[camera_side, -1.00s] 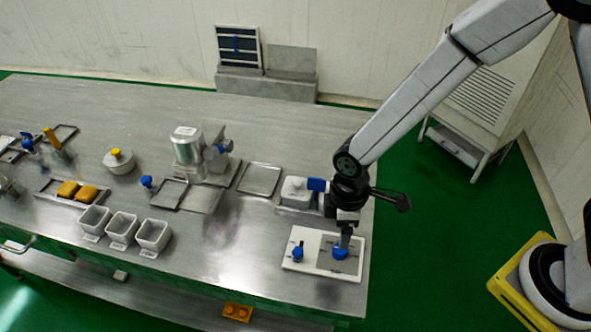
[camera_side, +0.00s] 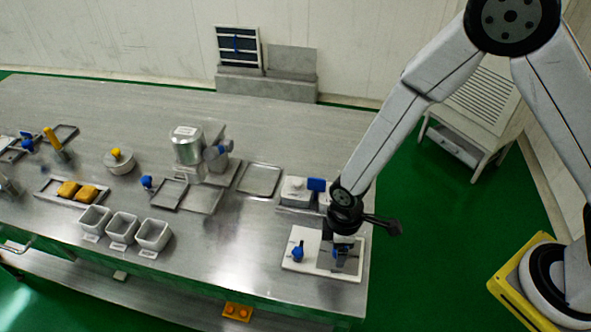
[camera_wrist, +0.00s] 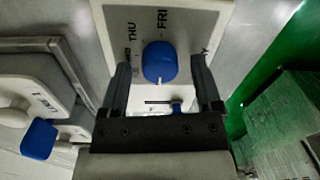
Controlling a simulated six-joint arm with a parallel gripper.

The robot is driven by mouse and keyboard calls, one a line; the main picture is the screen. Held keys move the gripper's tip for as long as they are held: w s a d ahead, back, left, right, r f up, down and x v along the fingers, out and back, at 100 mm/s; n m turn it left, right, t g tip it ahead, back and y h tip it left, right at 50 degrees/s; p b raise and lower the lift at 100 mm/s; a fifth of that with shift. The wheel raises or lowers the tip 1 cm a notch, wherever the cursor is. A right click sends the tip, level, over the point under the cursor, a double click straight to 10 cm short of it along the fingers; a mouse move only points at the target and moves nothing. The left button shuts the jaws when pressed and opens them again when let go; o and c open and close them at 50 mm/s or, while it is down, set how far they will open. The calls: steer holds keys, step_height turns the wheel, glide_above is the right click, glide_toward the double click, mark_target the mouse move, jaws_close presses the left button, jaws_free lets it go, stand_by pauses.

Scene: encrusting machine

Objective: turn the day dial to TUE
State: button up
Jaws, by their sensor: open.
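The day dial is a round blue knob (camera_wrist: 160,62) on a white panel (camera_side: 291,264) at the table's right front. In the wrist view, THU and FRI are printed beside and above it; other labels are partly hidden by the fingers. A small white mark shows on the knob's lower edge. My gripper (camera_wrist: 161,70) is open, with one finger on each side of the knob. I cannot tell whether the fingers touch it. In the side view my gripper (camera_side: 337,252) is low over the panel's right part and mostly hides the dial.
A second blue knob (camera_side: 297,253) sits on the panel's left part. A white box with a blue handle (camera_side: 316,185) stands just behind the panel. Flat trays (camera_side: 260,179) lie farther left. The table's right edge is close by.

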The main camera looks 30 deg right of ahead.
steer(key=shift+c, duration=0.2)
jaws_close()
steer(key=shift+m, duration=0.5)
steer(key=m, duration=0.7)
steer(key=shift+d+m, duration=0.1)
steer(key=shift+m, duration=0.2)
stand_by(0.3)
steer(key=shift+o, duration=0.2)
jaws_free()
